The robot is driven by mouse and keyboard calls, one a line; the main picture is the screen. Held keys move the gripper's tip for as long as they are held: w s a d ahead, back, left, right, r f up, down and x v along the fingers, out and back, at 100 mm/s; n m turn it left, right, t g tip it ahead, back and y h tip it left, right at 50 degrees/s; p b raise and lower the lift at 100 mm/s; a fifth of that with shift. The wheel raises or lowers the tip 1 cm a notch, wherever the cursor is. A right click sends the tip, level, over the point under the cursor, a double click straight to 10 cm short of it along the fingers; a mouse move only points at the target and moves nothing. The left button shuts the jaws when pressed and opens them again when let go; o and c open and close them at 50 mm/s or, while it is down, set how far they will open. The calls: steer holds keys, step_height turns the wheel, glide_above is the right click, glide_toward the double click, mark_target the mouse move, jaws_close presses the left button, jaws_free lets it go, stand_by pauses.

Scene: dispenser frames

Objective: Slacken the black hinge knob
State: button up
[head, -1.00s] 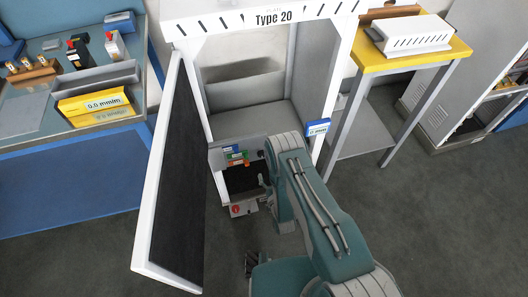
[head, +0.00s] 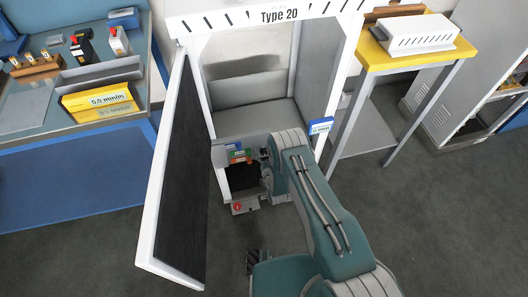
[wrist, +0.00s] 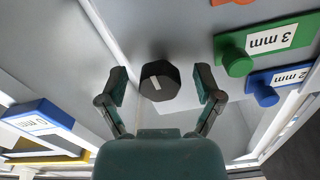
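My gripper (wrist: 163,86) is open, with one finger on each side of the knob and a visible gap on both sides. How far the fingertips reach in depth along the knob I cannot tell. In the head view my arm reaches into the lower front of the white "Type 20" frame (head: 200,100), and the arm hides the knob and most of the gripper.
A green "3 mm" knob tag (wrist: 238,60) and a blue "2 mm" one (wrist: 263,90) sit close on the right in the wrist view. A blue-edged label block (wrist: 40,118) is at lower left. The frame's open door (head: 180,170) stands left of my arm.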

steer(key=c, duration=1)
steer(key=shift+n, duration=0.4)
steer(key=n, duration=0.3)
steer(key=shift+r+n, duration=0.1)
steer(key=shift+n, duration=0.3)
steer(key=n, duration=1)
steer(key=shift+n, duration=0.4)
steer(key=n, duration=0.4)
steer(key=shift+a+n, duration=0.1)
steer(key=shift+n, duration=0.2)
steer(key=shift+s, duration=0.1)
steer(key=o, duration=1.1)
steer(key=shift+a, duration=0.1)
